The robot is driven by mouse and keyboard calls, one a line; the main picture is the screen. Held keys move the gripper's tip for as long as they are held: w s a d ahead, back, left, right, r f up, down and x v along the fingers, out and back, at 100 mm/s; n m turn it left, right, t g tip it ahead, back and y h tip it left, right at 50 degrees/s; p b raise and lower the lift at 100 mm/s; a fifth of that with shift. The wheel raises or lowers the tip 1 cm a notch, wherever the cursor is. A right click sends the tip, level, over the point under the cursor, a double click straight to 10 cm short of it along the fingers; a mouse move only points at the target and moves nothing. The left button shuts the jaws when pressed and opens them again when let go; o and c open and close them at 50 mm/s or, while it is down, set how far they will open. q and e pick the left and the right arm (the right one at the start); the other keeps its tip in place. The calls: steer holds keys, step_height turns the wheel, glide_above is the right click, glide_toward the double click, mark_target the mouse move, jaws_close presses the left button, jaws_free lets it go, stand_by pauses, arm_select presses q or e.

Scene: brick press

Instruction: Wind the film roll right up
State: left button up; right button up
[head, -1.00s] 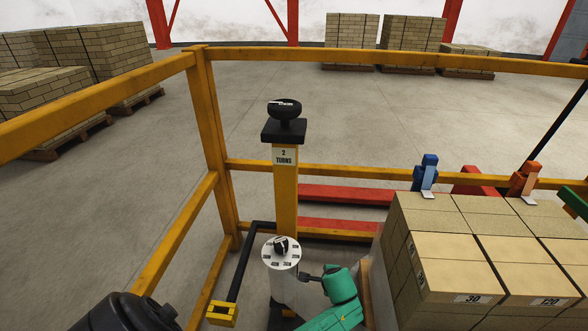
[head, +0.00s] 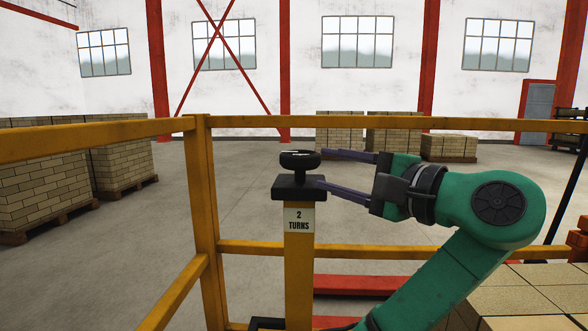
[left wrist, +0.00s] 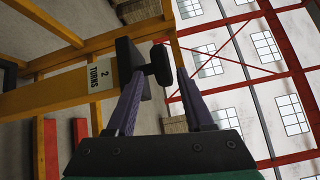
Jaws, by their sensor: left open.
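A black round knob (head: 299,160) sits on a black block (head: 299,187) on top of a yellow post (head: 299,270) with a "2 TURNS" label (head: 299,219). My left gripper (head: 322,167) is open at the right side of the knob. One finger is level with the knob's top, the other with the block. In the left wrist view, the knob (left wrist: 161,64) shows between the tips of the open fingers (left wrist: 158,82). I cannot tell whether they touch it. The gripper is empty. No film roll is clearly visible. My right gripper is out of view.
A yellow guard rail (head: 400,124) runs behind the post, and its corner upright (head: 203,220) stands to the left. Stacked bricks (head: 520,300) lie at the lower right. Brick pallets (head: 120,163) stand beyond the rail. The air left of the knob is clear.

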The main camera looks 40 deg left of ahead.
mark_target(293, 162)
arm_select(q)
steer(key=a, duration=0.3)
steer(key=w+a, duration=0.1)
steer(key=a, duration=0.2)
steer(key=a+b, duration=0.1)
steer(key=a, duration=0.3)
steer(key=shift+w, duration=0.2)
jaws_close()
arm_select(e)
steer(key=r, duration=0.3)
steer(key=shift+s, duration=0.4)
arm_select(q)
steer(key=shift+f+t, duration=0.1)
steer(key=shift+t, duration=0.2)
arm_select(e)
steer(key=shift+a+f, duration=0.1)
